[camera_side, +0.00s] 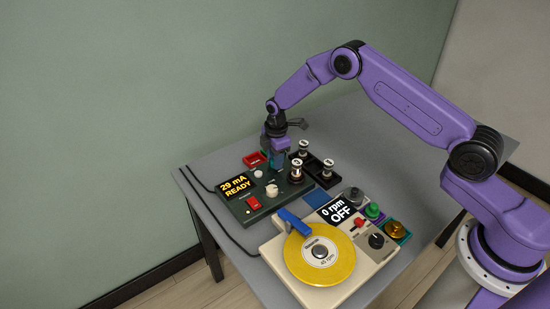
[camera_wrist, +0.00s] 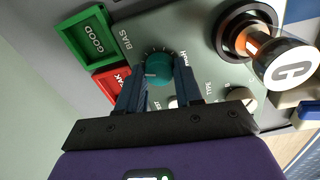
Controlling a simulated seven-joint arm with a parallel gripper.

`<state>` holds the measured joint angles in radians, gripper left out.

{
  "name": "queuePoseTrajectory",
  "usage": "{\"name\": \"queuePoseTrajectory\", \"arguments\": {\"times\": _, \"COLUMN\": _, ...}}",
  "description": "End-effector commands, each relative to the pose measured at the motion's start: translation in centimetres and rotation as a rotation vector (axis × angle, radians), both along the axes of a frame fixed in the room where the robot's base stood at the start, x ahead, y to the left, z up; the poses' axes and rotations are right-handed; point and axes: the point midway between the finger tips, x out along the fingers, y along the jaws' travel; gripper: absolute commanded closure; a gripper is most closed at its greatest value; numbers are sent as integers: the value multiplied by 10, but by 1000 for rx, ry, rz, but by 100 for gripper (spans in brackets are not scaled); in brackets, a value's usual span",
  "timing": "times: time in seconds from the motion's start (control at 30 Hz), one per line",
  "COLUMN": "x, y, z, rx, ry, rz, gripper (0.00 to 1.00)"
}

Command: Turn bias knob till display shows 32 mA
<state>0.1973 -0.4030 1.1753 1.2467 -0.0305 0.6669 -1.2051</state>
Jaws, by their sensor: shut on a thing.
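The dark green tester (camera_side: 290,202) stands on the grey table; its display (camera_side: 238,186) reads "29 mA READY" in yellow. In the wrist view the teal bias knob (camera_wrist: 157,66) sits on the panel by the word BIAS, with a pale pointer line and tick marks around it. My gripper (camera_wrist: 158,72) is shut on the knob, one finger on each side. In the side view my gripper (camera_side: 278,153) reaches down to the tester's far end and hides the knob.
A red tray (camera_side: 255,160) and a green GOOD tray (camera_wrist: 88,38) lie beside the tester. A tube (camera_side: 296,172) stands in the tester close to my gripper; a black tray (camera_side: 315,164) holds more. In front, a machine with a yellow disc (camera_side: 340,255) reads "0 rpm OFF".

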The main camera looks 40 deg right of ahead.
Motion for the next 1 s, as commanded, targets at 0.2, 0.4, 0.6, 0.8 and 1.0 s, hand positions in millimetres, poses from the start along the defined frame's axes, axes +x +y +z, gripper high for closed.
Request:
{"name": "queuePoseTrajectory", "arguments": {"times": 0.2, "x": 1, "y": 0, "z": 0, "rx": 0, "ry": 0, "rz": -170, "gripper": 96}}
{"name": "queuePoseTrajectory", "arguments": {"times": 0.4, "x": 1, "y": 0, "z": 0, "rx": 0, "ry": 0, "rz": -326, "gripper": 96}}
{"name": "queuePoseTrajectory", "arguments": {"times": 0.6, "x": 1, "y": 0, "z": 1, "rx": -1, "ry": -1, "rz": -452, "gripper": 96}}
{"name": "queuePoseTrajectory", "arguments": {"times": 0.8, "x": 1, "y": 0, "z": 1, "rx": 0, "ry": 0, "rz": -532, "gripper": 96}}
{"name": "queuePoseTrajectory", "arguments": {"times": 1.0, "x": 1, "y": 0, "z": 1, "rx": 0, "ry": 0, "rz": -565, "gripper": 96}}
